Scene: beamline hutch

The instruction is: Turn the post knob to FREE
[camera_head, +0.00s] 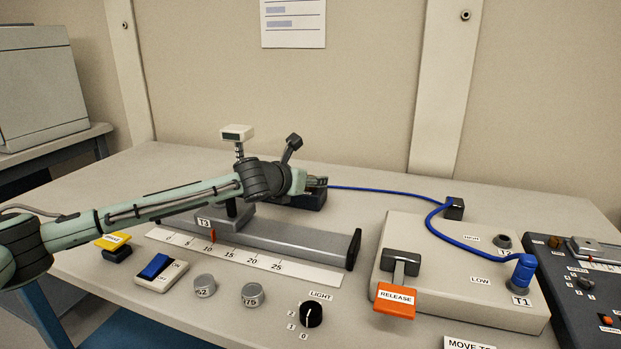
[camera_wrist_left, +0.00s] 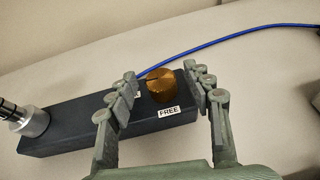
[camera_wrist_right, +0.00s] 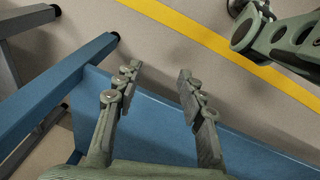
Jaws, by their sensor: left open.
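The post knob (camera_wrist_left: 160,86) is a round copper-coloured knob on a dark block (camera_wrist_left: 80,130) in the left wrist view. A dark line marks its top, and a FREE label (camera_wrist_left: 169,111) sits on the near side. Another label at its left is mostly hidden by a finger. My left gripper (camera_wrist_left: 161,76) is open, its fingers on either side of the knob; I cannot tell whether they touch it. In the head view the left gripper (camera_head: 318,184) hides the knob at the dark block (camera_head: 307,200). My right gripper (camera_wrist_right: 158,74) is open and empty over the floor.
A silver-collared post (camera_wrist_left: 28,121) stands on the block's left end. A blue cable (camera_head: 385,190) runs behind to a plug (camera_head: 522,272) on the grey box (camera_head: 460,297). A rail (camera_head: 290,240) lies in front of the block. A blue frame (camera_wrist_right: 140,115) is below my right gripper.

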